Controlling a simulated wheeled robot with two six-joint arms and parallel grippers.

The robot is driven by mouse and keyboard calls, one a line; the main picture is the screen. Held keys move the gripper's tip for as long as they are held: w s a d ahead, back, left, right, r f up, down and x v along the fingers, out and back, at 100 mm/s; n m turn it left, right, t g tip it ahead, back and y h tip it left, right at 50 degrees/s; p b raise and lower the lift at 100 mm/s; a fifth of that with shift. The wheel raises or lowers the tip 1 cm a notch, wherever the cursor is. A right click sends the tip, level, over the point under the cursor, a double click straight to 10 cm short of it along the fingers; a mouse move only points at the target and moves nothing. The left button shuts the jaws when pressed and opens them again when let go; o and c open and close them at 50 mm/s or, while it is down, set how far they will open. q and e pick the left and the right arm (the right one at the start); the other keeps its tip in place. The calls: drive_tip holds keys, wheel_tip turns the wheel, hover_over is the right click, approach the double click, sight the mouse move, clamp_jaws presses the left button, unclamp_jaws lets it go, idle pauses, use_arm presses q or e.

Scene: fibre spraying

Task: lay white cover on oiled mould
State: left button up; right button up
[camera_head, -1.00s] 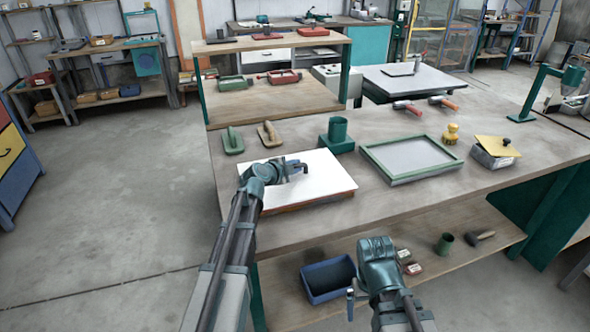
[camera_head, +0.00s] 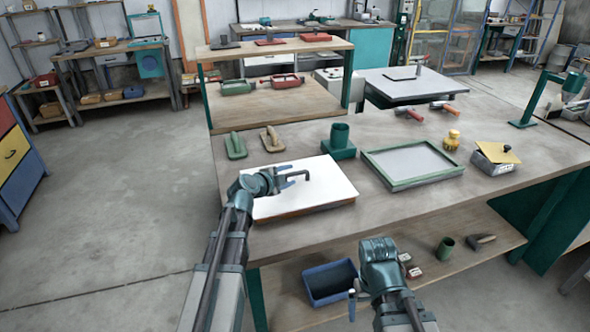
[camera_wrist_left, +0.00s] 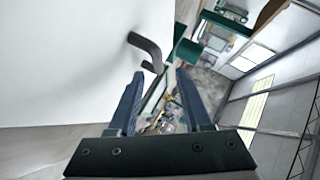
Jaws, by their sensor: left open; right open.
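The white cover (camera_head: 325,190) lies flat on the worktable's near left part, with a dark bent handle (camera_head: 304,173) standing on it. A thin brown edge shows under its front side; the mould beneath is otherwise hidden. My left gripper (camera_head: 293,179) is open just above the cover, beside the handle. In the left wrist view the cover (camera_wrist_left: 60,60) fills the left side, and the handle (camera_wrist_left: 149,48) stands just beyond the tips of my open left gripper (camera_wrist_left: 160,76), apart from them. My right gripper (camera_head: 352,303) is open and empty, low in front of the table.
On the worktable (camera_head: 460,200) stand a green-framed screen (camera_head: 410,163), a green cup holder (camera_head: 339,140), two floats (camera_head: 253,142) and a yellow-lidded box (camera_head: 495,158). A blue bin (camera_head: 330,281) sits on the lower shelf. The raised shelf (camera_head: 280,100) stands behind.

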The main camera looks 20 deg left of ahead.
use_arm(q)
drive_tip(key=p+v, duration=0.1)
drive_tip(key=v, duration=0.4)
drive_tip(key=shift+s+a+r+p, duration=0.15)
drive_tip(key=shift+s+p, duration=0.15)
drive_tip(key=shift+s, duration=0.05)
